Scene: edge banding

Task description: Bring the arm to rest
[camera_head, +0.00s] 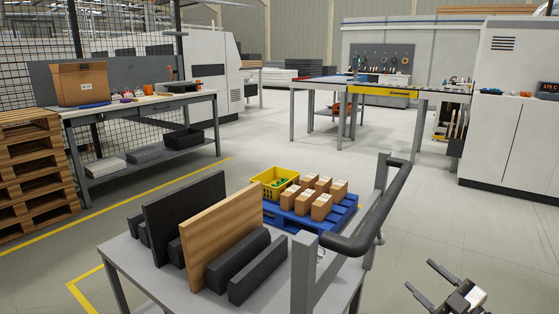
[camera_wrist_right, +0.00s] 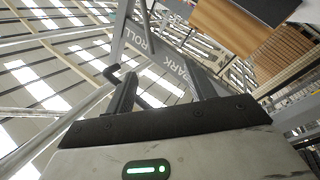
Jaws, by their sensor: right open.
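My right gripper (camera_head: 422,276) is at the lower right of the head view, its two fingers apart with nothing between them. It is beside the grey cart (camera_head: 128,255), to the right of the cart's dark push handle (camera_head: 385,205), and apart from it. In the right wrist view the gripper (camera_wrist_right: 160,90) also shows open and empty, pointing past the cart's grey frame towards the roof. A green light strip shows on its body. My left gripper is in neither view.
The cart holds a wood-coloured panel (camera_head: 222,232) and a dark panel (camera_head: 185,205) upright between dark blocks. Behind it, a blue pallet (camera_head: 345,212) carries several cardboard boxes and a yellow crate (camera_head: 262,178). A workbench (camera_head: 140,106) stands left. The floor right of the handle is clear.

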